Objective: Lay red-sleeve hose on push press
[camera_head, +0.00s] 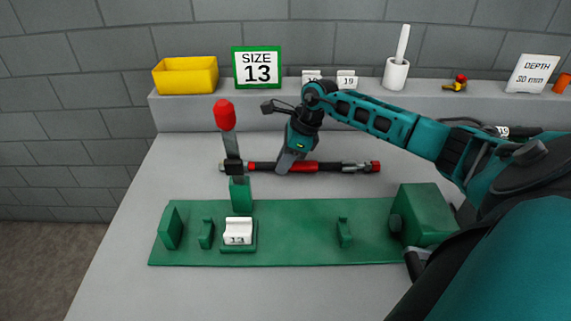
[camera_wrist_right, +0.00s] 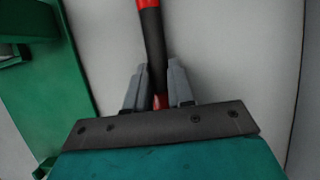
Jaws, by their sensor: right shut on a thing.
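The red-sleeve hose (camera_head: 345,167) is a dark hose with red parts, lying crosswise behind the push press, left to right. My right gripper (camera_head: 287,166) comes down over its middle and is shut on it. In the right wrist view the dark hose (camera_wrist_right: 153,45) runs between the two grey fingers (camera_wrist_right: 158,90), with red at the top and red between the fingers. I cannot tell whether the hose touches the table. The push press (camera_head: 290,246) has a green base, a white numbered die (camera_head: 238,231), green supports, a green block (camera_head: 424,214) and a red-handled lever (camera_head: 225,115). My left gripper is out of view.
On the back ledge stand a yellow bin (camera_head: 186,76), a "SIZE 13" sign (camera_head: 257,68), small white number cards (camera_head: 347,80), a white cup (camera_head: 396,75) and a "DEPTH 30 mm" card (camera_head: 532,75). The upright lever stands near the hose's left end. The table (camera_head: 120,260) left of the press is bare.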

